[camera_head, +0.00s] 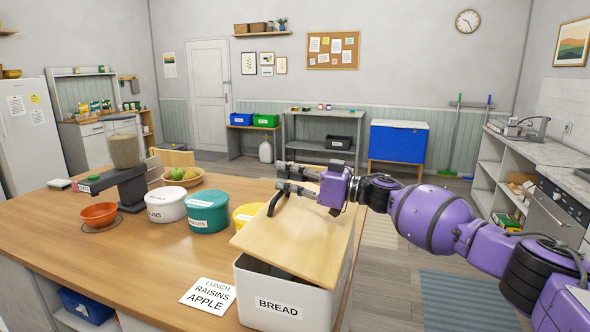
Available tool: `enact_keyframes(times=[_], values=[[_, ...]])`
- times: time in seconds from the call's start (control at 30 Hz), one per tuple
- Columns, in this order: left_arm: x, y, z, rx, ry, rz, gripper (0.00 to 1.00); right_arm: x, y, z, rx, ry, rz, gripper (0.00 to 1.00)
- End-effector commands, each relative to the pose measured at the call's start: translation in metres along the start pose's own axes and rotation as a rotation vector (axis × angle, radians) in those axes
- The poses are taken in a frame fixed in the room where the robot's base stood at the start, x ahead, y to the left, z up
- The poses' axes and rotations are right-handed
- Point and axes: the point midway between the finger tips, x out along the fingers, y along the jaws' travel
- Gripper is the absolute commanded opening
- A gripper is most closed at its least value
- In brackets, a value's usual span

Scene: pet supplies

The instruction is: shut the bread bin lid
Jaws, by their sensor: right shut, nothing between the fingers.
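The bread bin (290,307) is a white box with a "BREAD" label at the front edge of the wooden counter. Its light wooden lid (300,239) lies over the top at a slant, with a dark gap between the lid and the near left part of the rim. My left gripper is not in view.
A yellow canister (243,217), a teal canister (208,212) and a white canister (166,205) stand left of the bin. A card (209,294) lies by it. A dispenser (125,160), an orange bowl (100,214) and a fruit basket (184,177) are farther left. The counter's front left is clear.

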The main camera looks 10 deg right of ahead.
Motion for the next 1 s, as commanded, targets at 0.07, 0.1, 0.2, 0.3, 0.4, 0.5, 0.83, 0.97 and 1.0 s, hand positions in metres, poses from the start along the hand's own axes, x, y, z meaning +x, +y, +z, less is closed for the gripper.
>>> enact_keyframes(times=[0.07, 0.1, 0.2, 0.3, 0.4, 0.5, 0.83, 0.97, 1.0], values=[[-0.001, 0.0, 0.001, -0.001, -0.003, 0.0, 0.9, 0.006, 0.003, 0.008, 0.002, 0.001, 0.0, 0.0], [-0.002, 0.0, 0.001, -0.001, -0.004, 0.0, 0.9, 0.008, 0.004, 0.011, 0.001, 0.001, 0.0, 0.0], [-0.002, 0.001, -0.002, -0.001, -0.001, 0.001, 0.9, 0.014, 0.007, 0.017, -0.004, -0.035, 0.0, 0.0], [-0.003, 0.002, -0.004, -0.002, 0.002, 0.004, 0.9, 0.018, 0.008, 0.025, -0.004, -0.076, 0.0, 0.0], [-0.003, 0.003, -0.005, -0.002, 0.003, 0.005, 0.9, 0.02, 0.009, 0.032, -0.002, -0.105, 0.0, 0.0], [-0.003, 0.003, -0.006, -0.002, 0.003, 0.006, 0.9, 0.022, 0.009, 0.035, -0.002, -0.122, -0.001, 0.0], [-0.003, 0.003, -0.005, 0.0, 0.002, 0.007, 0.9, 0.023, 0.01, 0.039, 0.0, -0.135, 0.0, 0.0], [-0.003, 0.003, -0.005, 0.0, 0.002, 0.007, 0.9, 0.023, 0.01, 0.039, 0.0, -0.134, 0.0, 0.0], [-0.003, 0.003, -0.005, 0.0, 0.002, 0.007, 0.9, 0.023, 0.01, 0.039, 0.0, -0.134, 0.0, 0.0]])
